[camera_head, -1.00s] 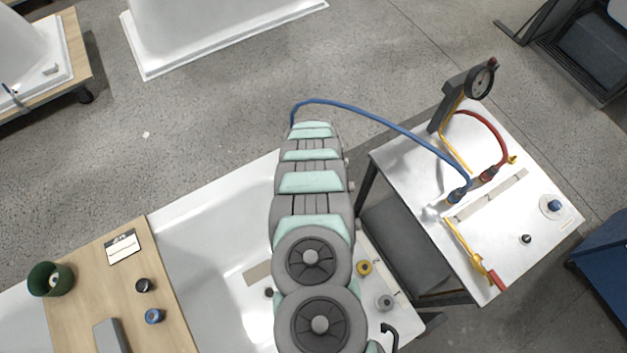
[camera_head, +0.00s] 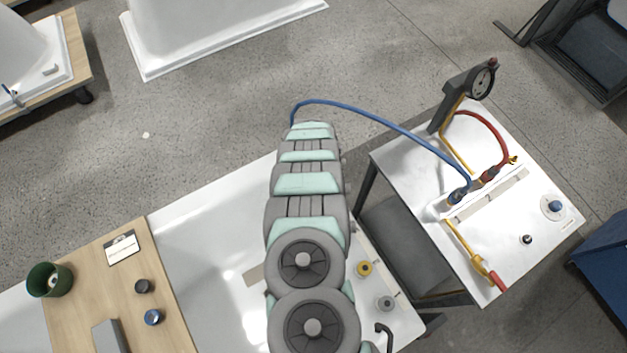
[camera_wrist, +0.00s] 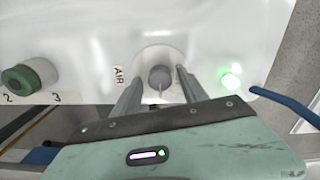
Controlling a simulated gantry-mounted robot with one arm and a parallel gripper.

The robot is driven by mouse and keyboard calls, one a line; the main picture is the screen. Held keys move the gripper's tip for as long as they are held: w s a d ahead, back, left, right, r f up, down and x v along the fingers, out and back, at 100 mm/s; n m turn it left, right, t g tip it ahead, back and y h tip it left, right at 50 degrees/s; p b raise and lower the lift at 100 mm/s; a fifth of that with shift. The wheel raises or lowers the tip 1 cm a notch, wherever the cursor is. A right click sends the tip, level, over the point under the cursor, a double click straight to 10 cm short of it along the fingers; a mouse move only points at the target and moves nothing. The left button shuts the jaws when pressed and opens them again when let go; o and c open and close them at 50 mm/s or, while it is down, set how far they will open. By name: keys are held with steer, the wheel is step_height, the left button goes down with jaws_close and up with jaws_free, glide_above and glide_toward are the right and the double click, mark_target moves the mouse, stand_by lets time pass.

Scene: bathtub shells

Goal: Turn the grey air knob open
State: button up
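The grey air knob (camera_wrist: 160,80) sits on a round pale plate on the white tub panel in the wrist view. A label reading AIR (camera_wrist: 119,75) is to its left. My gripper (camera_wrist: 159,75) is open, with one finger on each side of the knob. A gap shows between each finger and the knob, so neither visibly touches it. In the head view my arm hides the gripper and I cannot make out this knob there.
A green knob (camera_wrist: 28,78) is to the left and a lit green light (camera_wrist: 230,80) to the right. A blue hose (camera_head: 385,124) arches from behind my arm to the white cart (camera_head: 500,205). A wooden board (camera_head: 85,290) lies across the tub (camera_head: 205,250).

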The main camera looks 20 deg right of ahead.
steer(key=shift+r, duration=0.1)
step_height(320, 180, up, 11)
steer(key=shift+f, duration=0.15)
stand_by(0.7)
stand_by(0.5)
